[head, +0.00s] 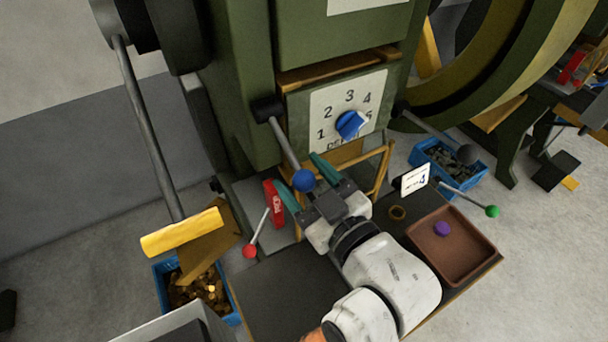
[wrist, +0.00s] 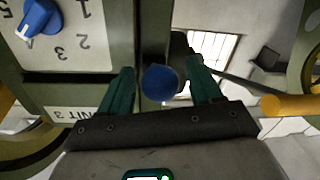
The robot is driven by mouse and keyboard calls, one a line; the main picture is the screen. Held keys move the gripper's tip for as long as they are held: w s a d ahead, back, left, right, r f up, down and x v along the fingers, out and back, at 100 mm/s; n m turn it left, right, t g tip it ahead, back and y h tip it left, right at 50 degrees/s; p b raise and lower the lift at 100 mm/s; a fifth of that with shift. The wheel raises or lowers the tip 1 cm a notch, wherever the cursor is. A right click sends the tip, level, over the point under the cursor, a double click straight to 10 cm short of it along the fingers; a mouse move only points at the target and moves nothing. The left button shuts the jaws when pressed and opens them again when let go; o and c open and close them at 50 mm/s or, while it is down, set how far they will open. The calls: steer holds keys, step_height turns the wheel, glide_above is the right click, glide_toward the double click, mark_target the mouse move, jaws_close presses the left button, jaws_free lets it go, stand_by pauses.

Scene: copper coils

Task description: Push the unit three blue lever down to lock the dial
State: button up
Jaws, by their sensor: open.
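The blue lever is a grey rod with a blue ball knob (head: 303,180), pivoted on a dark hub at the left of the dial plate and slanting down to the right in the head view. The blue dial (head: 350,125) sits on a white plate with numbers; it also shows in the wrist view (wrist: 40,18). My gripper (head: 302,176) is open, its teal fingers on either side of the blue knob. In the wrist view the knob (wrist: 160,83) lies between the fingertips; I cannot tell whether either finger touches it. A partly covered "NIT 3" label (wrist: 75,114) shows beside the dial plate.
A red-knobbed lever (head: 250,251) and a red box (head: 274,203) are left of my gripper. A yellow-handled lever (head: 181,232) hangs left.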

jaws_close()
stand_by(0.6)
